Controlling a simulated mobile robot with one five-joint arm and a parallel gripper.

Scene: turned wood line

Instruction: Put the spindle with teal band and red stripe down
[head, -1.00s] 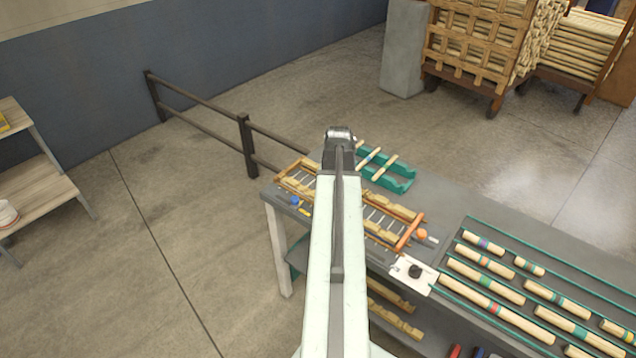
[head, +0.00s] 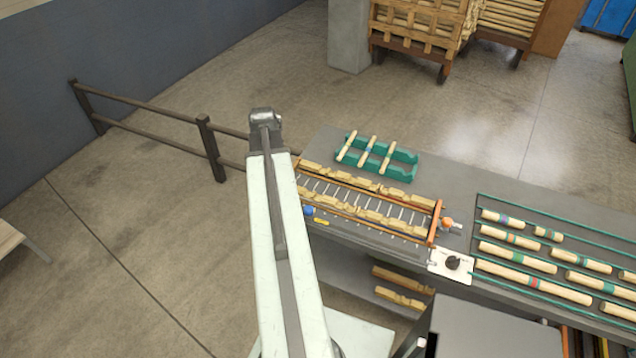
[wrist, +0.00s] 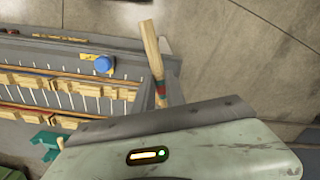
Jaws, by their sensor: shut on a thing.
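The spindle with teal band and red stripe (wrist: 152,55) is pale turned wood and sticks out past my gripper (wrist: 155,122) in the wrist view. Its coloured bands show close to the grey jaw edge; its other end is hidden. My gripper is shut on it, off the left end of the bench, over or near the floor. In the head view the arm's end (head: 263,117) shows from above and hides the jaws and the spindle.
A teal rack (head: 403,172) on the bench (head: 450,185) carries three spindles. A slotted wooden frame (head: 437,222) with pins, a control plate (head: 450,265) and banded spindles in rows (head: 515,256) lie nearby. A dark railing (head: 205,140) stands behind the arm.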

